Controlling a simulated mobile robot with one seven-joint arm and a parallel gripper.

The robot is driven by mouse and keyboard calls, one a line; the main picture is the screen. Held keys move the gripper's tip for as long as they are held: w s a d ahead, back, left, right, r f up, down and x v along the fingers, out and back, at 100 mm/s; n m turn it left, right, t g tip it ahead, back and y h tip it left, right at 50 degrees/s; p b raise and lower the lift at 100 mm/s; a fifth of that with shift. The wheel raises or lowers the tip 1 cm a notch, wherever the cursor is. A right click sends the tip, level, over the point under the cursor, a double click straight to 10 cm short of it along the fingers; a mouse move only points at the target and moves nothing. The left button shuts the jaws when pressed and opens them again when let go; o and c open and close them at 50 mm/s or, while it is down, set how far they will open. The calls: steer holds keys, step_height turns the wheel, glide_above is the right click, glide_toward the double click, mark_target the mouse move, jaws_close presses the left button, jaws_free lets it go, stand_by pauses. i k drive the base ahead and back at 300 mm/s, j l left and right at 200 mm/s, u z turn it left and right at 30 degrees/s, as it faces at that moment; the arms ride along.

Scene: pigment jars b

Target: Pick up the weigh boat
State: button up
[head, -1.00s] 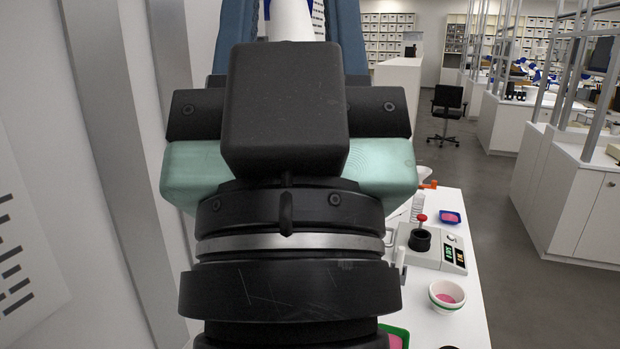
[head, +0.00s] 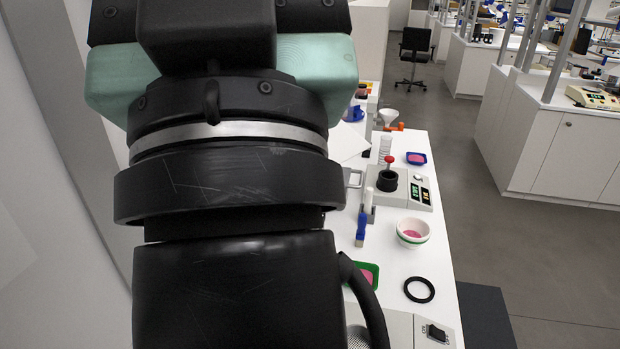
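Two small square dishes holding pink powder look like weigh boats: a blue one (head: 416,158) at the far right of the white bench and a green one (head: 368,277) nearer, partly hidden behind my arm. I cannot tell which one the task means. My arm fills the left and middle of the head view. The black and mint-green body of my gripper (head: 215,75) shows at the top, left of and apart from both dishes. Its fingers are out of frame, so whether it is open or holds anything is hidden.
On the white bench (head: 447,270) stand a device with a black cup and red knob (head: 387,181), a white bowl of pink powder (head: 412,232), a black ring (head: 419,290), a blue-handled tool (head: 361,226) and a switch box (head: 435,332). A funnel (head: 387,115) stands farther back.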

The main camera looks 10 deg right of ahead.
mark_target(370, 270)
steer(key=u, duration=0.2)
steer(key=l+u, duration=0.45)
steer(key=l, duration=0.2)
steer(key=l+u, duration=0.45)
steer(key=l, duration=0.2)
steer(key=k+l+u, duration=0.1)
steer(key=l+u, duration=0.35)
steer(key=l, duration=0.15)
steer(key=k+l, duration=0.1)
steer(key=l, duration=0.25)
steer(key=k+l, duration=0.1)
steer(key=l, duration=0.25)
steer(key=k+l, duration=0.1)
steer(key=l, duration=0.25)
steer(key=k+l, duration=0.1)
steer(key=l, duration=0.25)
steer(key=i+j, duration=0.2)
steer(key=i, duration=0.25)
steer(key=j+u, duration=0.05)
